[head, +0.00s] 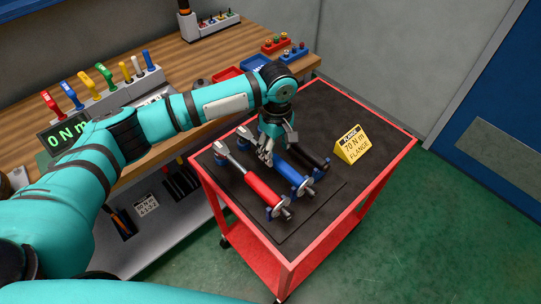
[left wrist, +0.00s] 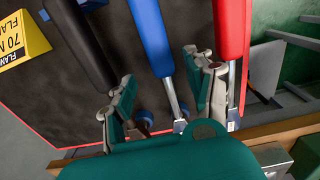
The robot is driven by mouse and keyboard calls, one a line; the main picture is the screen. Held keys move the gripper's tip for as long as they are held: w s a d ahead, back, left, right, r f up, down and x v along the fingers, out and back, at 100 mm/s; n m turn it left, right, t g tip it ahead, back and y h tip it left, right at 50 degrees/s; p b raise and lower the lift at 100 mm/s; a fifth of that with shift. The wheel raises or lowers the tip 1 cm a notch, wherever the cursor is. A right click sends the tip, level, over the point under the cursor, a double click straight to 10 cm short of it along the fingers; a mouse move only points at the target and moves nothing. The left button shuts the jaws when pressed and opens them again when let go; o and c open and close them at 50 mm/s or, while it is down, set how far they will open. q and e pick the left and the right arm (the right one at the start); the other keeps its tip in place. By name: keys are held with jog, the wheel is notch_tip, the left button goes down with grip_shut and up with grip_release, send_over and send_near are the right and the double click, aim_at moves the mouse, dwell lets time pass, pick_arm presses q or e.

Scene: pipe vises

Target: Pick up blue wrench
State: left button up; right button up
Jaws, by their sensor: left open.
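The blue wrench (head: 291,174) lies on the dark top of the red cart, between a red-handled wrench (head: 262,190) and a black-handled wrench (head: 310,160). My left gripper (head: 266,154) is over the blue wrench, near the end of its handle. In the left wrist view the blue wrench (left wrist: 152,38) runs between the two open fingers of my left gripper (left wrist: 164,78). The right finger is close to the red wrench (left wrist: 230,35), and the left finger is near the black one (left wrist: 86,40). I cannot tell whether either finger touches a wrench. My right gripper is not in view.
A yellow sign (head: 351,145) reading 70 N m FLANGE stands on the cart (head: 390,150) right of the wrenches. A wooden workbench (head: 185,55) with a torque display (head: 62,133) and a rack of coloured tools (head: 118,92) is at the left.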

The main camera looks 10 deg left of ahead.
aim_at(275, 157)
pick_arm(q)
jog(key=f, duration=0.2)
jog(key=f+p, duration=0.1)
jog(key=f, duration=0.1)
jog(key=shift+s+a+f, duration=0.15)
jog(key=shift+a+f, duration=0.05)
jog(key=shift+f, duration=0.3)
jog(key=c, duration=1)
grip_shut()
pick_arm(e)
jog(key=shift+s+r, duration=0.45)
jog(key=shift+s, duration=0.4)
